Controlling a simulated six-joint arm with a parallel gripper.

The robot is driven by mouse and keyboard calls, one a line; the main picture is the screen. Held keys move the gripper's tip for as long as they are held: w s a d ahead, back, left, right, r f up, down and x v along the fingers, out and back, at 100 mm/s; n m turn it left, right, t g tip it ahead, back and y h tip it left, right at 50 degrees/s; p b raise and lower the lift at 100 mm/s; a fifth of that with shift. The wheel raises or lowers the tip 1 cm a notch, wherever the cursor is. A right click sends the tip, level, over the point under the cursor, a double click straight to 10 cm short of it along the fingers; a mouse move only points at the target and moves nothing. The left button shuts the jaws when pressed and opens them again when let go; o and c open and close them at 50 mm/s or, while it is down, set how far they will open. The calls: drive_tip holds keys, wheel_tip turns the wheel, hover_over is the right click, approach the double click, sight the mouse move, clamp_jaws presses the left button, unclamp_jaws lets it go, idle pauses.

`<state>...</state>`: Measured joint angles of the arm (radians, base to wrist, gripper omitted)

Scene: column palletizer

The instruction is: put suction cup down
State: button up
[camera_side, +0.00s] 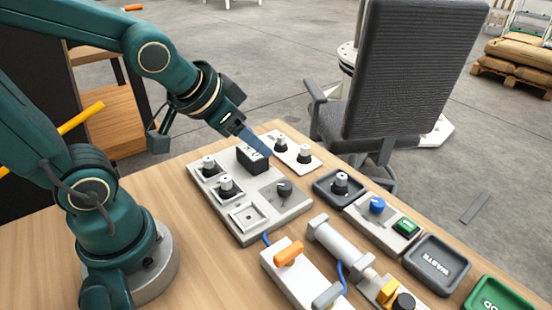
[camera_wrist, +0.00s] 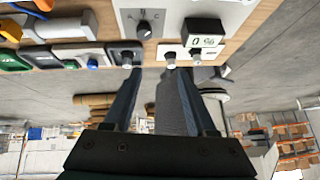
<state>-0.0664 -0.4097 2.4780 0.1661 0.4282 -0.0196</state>
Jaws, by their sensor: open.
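Several small suction cups with dark bases and pale tops stand upright. Two suction cups (camera_side: 209,166) (camera_side: 225,187) are on the grey panel (camera_side: 266,228). Two more suction cups (camera_side: 280,143) (camera_side: 305,153) stand on the white plate (camera_side: 314,168); the wrist view shows them too (camera_wrist: 171,60) (camera_wrist: 195,55). Another suction cup (camera_side: 340,183) stands in the dark tray (camera_side: 322,190) and shows in the wrist view (camera_wrist: 126,60). My gripper (camera_side: 262,149) is open, with nothing visible between its fingers (camera_wrist: 160,76). It is beside the display box (camera_side: 251,161), near the white plate; exact height is unclear.
The panel has a dark dial (camera_side: 285,188) and an empty square socket (camera_side: 247,217). Right are a blue button (camera_side: 376,205), green indicator (camera_side: 406,225), waste tray (camera_side: 463,280) and green tray (camera_side: 496,304). A cylinder (camera_side: 340,248) lies in front. An office chair (camera_side: 412,75) stands behind the table.

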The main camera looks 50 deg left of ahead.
drive_tip(key=s+d+r+g+h, duration=0.1)
drive_tip(key=s+d, duration=0.2)
drive_tip(key=s, duration=0.5)
drive_tip(key=shift+g, duration=0.3)
